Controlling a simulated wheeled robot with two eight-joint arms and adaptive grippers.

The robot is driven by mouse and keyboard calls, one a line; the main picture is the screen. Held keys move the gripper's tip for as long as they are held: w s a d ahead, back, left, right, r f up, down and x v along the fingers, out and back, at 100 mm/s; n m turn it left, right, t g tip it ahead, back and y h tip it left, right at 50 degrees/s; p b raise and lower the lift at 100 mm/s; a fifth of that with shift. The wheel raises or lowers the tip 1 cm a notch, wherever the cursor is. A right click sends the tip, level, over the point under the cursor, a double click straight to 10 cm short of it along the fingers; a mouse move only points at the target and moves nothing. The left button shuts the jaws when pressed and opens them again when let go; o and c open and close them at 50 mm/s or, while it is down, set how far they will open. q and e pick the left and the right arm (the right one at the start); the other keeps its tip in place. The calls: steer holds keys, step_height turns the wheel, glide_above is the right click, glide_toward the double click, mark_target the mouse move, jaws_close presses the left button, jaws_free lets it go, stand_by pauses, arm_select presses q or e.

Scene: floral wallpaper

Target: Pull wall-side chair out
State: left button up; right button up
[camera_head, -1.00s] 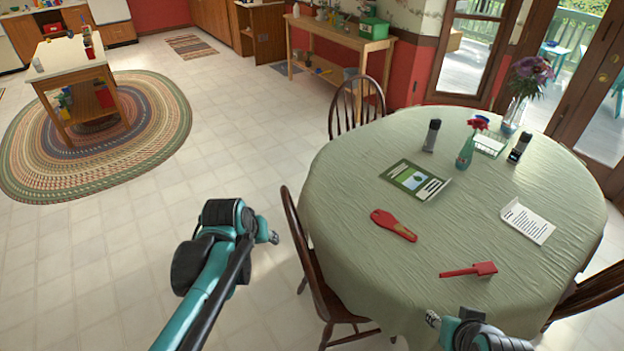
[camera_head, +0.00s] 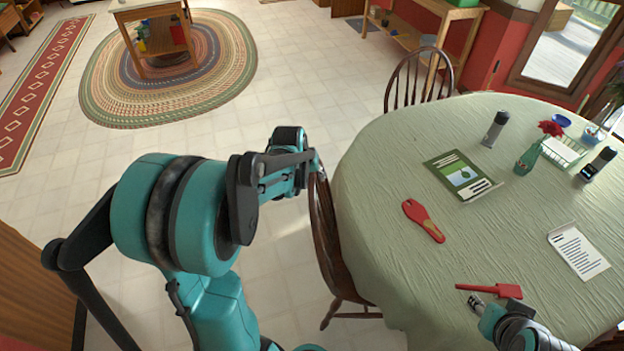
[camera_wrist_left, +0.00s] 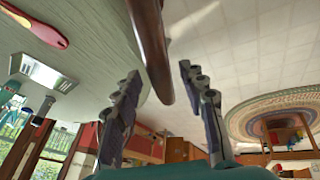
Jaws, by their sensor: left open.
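A dark wooden spindle-back chair (camera_head: 328,250) stands at the left side of the round table, its seat partly under the cloth. A second wooden chair (camera_head: 420,78) stands at the table's far side, nearer the red wall. My left gripper (camera_head: 312,165) is at the top of the left chair's back, partly hidden by my arm. In the left wrist view, the open fingers (camera_wrist_left: 160,76) lie on either side of the chair's dark wooden back (camera_wrist_left: 150,38), with gaps visible. My right gripper (camera_head: 476,301) is low over the table's near edge by a red tool; its opening is unclear.
The round table (camera_head: 385,180) has a green cloth and holds a booklet (camera_head: 462,175), a red brush-like item (camera_head: 423,220), a red scraper (camera_head: 490,290), a paper (camera_head: 578,252) and a flower vase (camera_head: 530,155). Open tiled floor (camera_head: 290,60) lies left, with a braided rug (camera_head: 105,85).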

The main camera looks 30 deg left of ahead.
arm_select(q)
steer(key=shift+w+f, duration=0.1)
steer(key=shift+f, duration=0.2)
jaws_close()
steer(key=s+a, duration=0.7)
steer(key=a, duration=0.6)
steer(key=s+a, duration=0.8)
steer(key=a, duration=0.5)
steer(key=shift+a, duration=0.1)
jaws_free()
steer(key=shift+r, duration=0.1)
